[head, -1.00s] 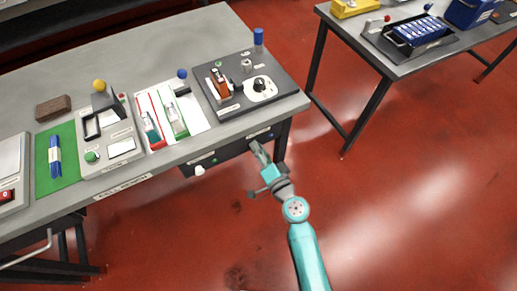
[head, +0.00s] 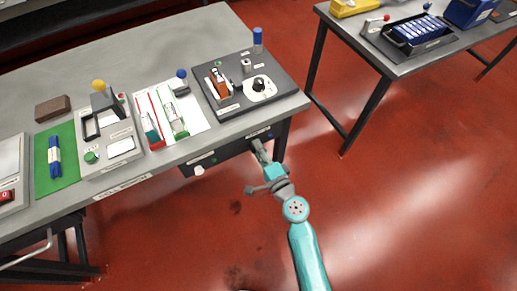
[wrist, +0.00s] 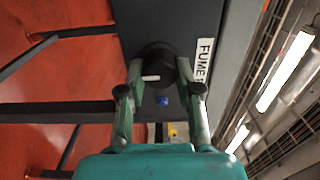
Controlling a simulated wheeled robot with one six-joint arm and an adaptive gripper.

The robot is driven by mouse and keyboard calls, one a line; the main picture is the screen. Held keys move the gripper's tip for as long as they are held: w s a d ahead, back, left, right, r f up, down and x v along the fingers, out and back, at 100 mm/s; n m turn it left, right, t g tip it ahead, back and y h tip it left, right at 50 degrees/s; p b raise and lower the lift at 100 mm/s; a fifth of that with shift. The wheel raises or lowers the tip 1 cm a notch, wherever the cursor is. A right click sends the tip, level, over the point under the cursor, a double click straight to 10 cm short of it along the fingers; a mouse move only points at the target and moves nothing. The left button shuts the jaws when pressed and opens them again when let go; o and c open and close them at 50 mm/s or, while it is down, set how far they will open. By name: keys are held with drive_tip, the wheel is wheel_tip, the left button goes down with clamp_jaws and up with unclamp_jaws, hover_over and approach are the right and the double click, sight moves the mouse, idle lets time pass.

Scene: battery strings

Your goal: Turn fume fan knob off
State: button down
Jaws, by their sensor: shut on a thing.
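The fume fan knob (wrist: 157,66) is a round black knob with a white pointer mark, on a dark panel in the wrist view. The white mark lies roughly horizontal in that view. A blue button or lamp (wrist: 162,100) sits close to the knob. My gripper (wrist: 160,74) has one finger on each side of the knob and is shut on it. In the head view my gripper (head: 259,148) reaches the panel (head: 228,156) under the bench's front edge; the knob is hidden there.
The grey bench (head: 222,25) above carries a dark fixture (head: 285,87), a white mat with red and green strips, and a green mat (head: 68,152). A white knob (head: 199,170) is at the panel's left. A second table (head: 408,66) stands at right. Red floor is open between.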

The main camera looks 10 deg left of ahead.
drive_tip(key=c, duration=0.8)
unclamp_jaws()
drive_tip(key=v, duration=1.2)
